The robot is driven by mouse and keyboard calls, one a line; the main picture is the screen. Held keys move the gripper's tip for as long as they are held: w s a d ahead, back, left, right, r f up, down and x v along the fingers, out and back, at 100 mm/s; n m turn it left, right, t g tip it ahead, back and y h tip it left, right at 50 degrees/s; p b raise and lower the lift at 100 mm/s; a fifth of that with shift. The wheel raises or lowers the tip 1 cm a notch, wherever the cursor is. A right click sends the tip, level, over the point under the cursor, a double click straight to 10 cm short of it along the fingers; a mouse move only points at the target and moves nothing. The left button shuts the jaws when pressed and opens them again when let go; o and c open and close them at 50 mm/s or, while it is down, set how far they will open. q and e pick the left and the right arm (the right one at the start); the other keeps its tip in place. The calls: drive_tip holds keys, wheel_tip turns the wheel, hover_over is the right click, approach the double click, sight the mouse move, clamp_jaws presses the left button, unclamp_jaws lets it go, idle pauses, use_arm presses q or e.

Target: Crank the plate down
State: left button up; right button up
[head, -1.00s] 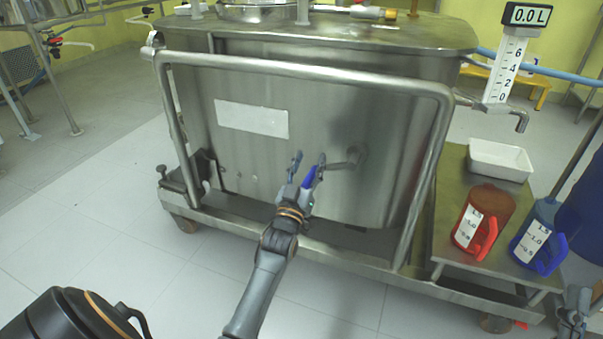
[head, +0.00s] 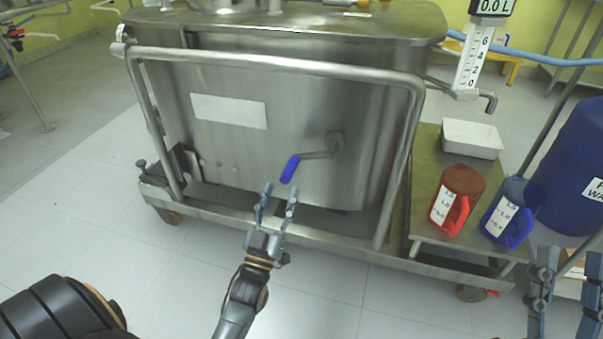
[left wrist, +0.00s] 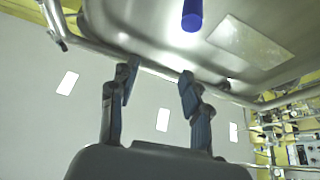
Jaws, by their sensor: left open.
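The crank has a blue handle (head: 290,169) at the end of a metal arm (head: 316,155), which leads right to a pivot on the front of the steel reactor (head: 225,150). The blue handle also shows at the top of the left wrist view (left wrist: 192,14). My left gripper (head: 279,192) is open and empty, just below the handle and apart from it. Its two fingers (left wrist: 157,80) stand spread in the left wrist view. My right gripper (head: 562,262) is at the lower right edge of the head view, its two fingers apart. No plate can be made out.
A steel tube frame (head: 270,62) surrounds the reactor front. On the right, a cart shelf (head: 425,190) bears a white tray (head: 470,138), a red jug (head: 455,200) and a blue jug (head: 508,212). A gauge display (head: 494,6) reads 0.0 L. The floor in front is clear.

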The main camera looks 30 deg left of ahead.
use_arm(q)
drive_tip(key=s+d+r+m+t+h, duration=0.1)
drive_tip(key=s+d+r+t+h, duration=0.1)
drive_tip(key=d+r, duration=0.2)
drive_tip(key=s+d+r+m+t+h, duration=0.2)
drive_tip(key=d+r, duration=0.3)
drive_tip(key=r, duration=0.5)
drive_tip(key=shift+s+r+m+t+h, duration=0.15)
drive_tip(key=shift+s+m+t+h, duration=0.15)
drive_tip(key=shift+s+t+h, duration=0.4)
use_arm(e)
drive_tip(key=shift+a, duration=0.55)
